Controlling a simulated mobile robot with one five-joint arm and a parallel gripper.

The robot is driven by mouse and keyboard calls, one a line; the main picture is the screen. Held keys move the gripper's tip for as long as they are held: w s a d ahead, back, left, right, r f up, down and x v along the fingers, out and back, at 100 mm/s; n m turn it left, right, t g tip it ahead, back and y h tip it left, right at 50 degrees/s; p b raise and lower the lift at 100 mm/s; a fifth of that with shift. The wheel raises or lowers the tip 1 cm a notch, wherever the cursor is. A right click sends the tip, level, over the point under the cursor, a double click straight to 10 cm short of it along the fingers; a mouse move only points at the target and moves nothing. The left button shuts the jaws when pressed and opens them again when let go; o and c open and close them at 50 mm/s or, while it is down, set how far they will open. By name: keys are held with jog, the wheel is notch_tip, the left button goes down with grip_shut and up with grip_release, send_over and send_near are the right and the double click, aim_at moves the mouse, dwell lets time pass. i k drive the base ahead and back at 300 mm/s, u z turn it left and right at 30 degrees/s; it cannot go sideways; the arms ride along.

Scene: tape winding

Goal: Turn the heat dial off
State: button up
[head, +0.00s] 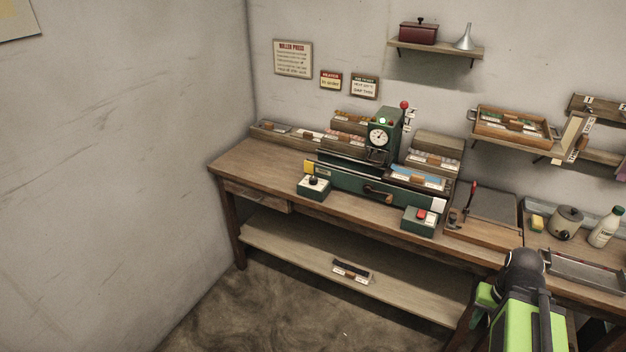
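A small green box with a pale top and a dark round knob (313,181) stands at the front left of the workbench; it looks like the heat dial. The knob's pointer setting is too small to read. Behind it is the green press (345,183), with a round white gauge (378,137) and a lit green lamp (382,121) on its upright housing. My lime-green and black arm shows at the lower right, well apart from the knob. I cannot make out my gripper's fingers in this view.
A green box with a red button (421,215) stands on the bench right of the knob box. A wooden board with a red-handled lever (470,197), a grey pot (566,222) and a white bottle (605,228) are further right. The floor (270,305) at the front left is clear.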

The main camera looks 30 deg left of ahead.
aim_at(313, 180)
jog(key=k, duration=0.65)
jog(key=u, duration=0.75)
jog(key=i, duration=1.1)
jog(key=u, duration=1.4)
jog(key=i, duration=1.25)
jog(key=u, duration=0.75)
